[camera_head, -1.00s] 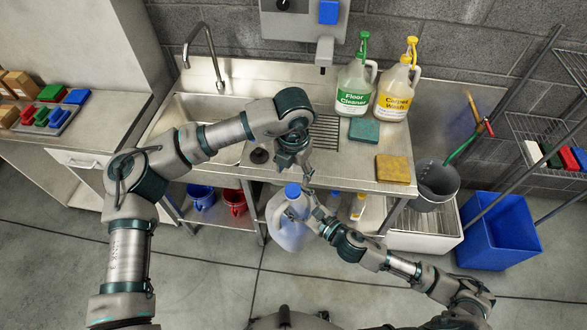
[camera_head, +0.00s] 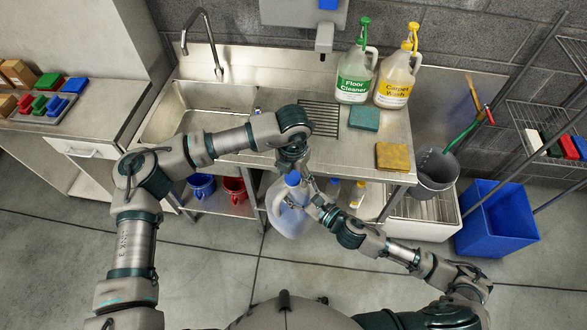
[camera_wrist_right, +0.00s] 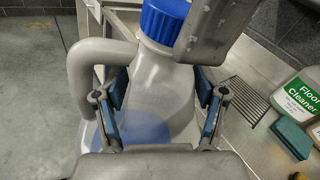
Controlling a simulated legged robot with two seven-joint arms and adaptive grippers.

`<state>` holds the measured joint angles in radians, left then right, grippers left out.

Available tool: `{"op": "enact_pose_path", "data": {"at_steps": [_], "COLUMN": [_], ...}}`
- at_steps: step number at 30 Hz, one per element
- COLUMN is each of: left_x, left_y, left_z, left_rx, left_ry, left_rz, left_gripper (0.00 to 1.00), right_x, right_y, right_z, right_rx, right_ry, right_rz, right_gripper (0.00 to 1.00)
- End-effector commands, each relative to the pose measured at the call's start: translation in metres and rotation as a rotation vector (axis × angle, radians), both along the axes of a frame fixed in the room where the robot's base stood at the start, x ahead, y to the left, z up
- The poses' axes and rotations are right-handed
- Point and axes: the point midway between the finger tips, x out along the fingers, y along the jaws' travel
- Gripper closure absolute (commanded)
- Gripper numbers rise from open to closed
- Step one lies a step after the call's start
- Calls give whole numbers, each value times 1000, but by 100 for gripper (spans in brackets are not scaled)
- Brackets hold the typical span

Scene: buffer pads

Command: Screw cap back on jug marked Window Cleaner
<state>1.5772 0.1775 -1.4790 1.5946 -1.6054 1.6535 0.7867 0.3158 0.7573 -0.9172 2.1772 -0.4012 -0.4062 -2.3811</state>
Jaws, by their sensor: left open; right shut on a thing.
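The jug (camera_head: 287,212) is translucent with blue contents and hangs in front of the sink counter; no label shows on its visible side. Its blue cap (camera_head: 292,178) sits at the top of the neck; I cannot tell how tight. In the right wrist view the cap (camera_wrist_right: 163,20) is upright, and the jug's body (camera_wrist_right: 160,95) lies between my right gripper's pads (camera_wrist_right: 160,100). My right gripper (camera_head: 311,203) is shut on the jug. My left gripper (camera_head: 292,162) is open just above and beside the cap, its fingers partly hidden by its own wrist.
On the steel counter stand the Floor Cleaner jug (camera_head: 354,83) and Carpet Wash jug (camera_head: 393,92), with a green sponge (camera_head: 364,118) and yellow sponge (camera_head: 392,156). Blue (camera_head: 201,186) and red (camera_head: 234,188) buckets sit on the shelf below. A blue bin (camera_head: 497,222) stands right.

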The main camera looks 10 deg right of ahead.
Motion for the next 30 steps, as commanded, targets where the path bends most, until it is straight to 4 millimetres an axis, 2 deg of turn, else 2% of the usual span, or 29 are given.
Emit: {"op": "enact_pose_path", "data": {"at_steps": [4, 5, 12, 19, 20, 23, 30], "left_x": [0, 0, 0, 0, 0, 0, 0], "left_y": [0, 0, 0, 0, 0, 0, 0], "left_z": [0, 0, 0, 0, 0, 0, 0], "left_rx": [0, 0, 0, 1, 1, 1, 0], "left_ry": [0, 0, 0, 1, 1, 1, 0], "left_rz": [0, 0, 0, 1, 1, 1, 0], "left_gripper": [35, 37, 97, 97, 51, 26, 26], "right_x": [0, 0, 0, 0, 0, 0, 0], "right_y": [1, 1, 1, 1, 1, 1, 1], "right_z": [4, 4, 4, 4, 4, 4, 4], "right_rx": [4, 4, 3, 3, 3, 3, 3], "right_ry": [-8, -7, -9, -9, -9, -9, -9], "right_rz": [2, 2, 2, 2, 2, 2, 2], "right_gripper": [100, 100, 100, 100, 100, 100, 100]}}
